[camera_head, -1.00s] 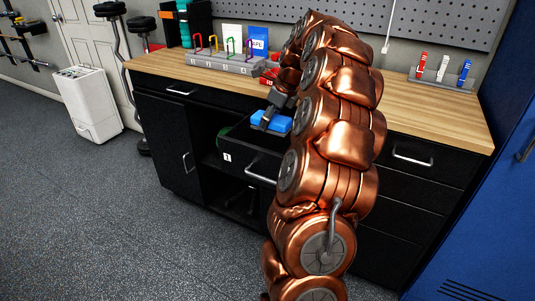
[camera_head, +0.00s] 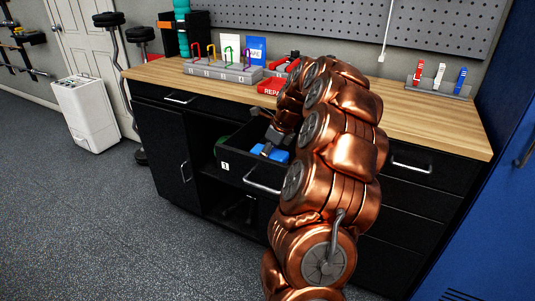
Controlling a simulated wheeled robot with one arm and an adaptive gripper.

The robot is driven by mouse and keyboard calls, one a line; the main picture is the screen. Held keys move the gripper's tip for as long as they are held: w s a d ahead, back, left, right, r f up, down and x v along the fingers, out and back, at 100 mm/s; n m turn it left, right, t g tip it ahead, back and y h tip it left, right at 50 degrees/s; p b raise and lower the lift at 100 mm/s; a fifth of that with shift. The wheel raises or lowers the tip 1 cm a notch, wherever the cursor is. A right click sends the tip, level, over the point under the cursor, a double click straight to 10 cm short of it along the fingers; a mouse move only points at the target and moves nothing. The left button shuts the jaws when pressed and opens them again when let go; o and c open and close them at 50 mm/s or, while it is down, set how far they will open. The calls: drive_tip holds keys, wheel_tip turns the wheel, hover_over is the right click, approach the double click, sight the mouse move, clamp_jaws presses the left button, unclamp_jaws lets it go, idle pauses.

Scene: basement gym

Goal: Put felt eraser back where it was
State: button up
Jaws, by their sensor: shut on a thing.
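The felt eraser (camera_head: 275,154) is a blue block, low inside the open drawer (camera_head: 229,167) labelled 1. My gripper (camera_head: 267,149) reaches down over the drawer and is shut on the eraser. My copper arm hides the drawer's right side. I cannot tell whether the eraser touches the drawer floor.
A green round thing (camera_head: 221,146) lies at the drawer's left. On the wooden worktop (camera_head: 155,74) stand a grey rack (camera_head: 222,72) with coloured hooks, a red bin (camera_head: 270,86) and a marker holder (camera_head: 437,87).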

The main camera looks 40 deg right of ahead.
drive_tip(key=o, duration=1.1)
drive_tip(key=shift+f, duration=0.1)
drive_tip(key=v, duration=1.2)
drive_tip(key=shift+p, duration=0.4)
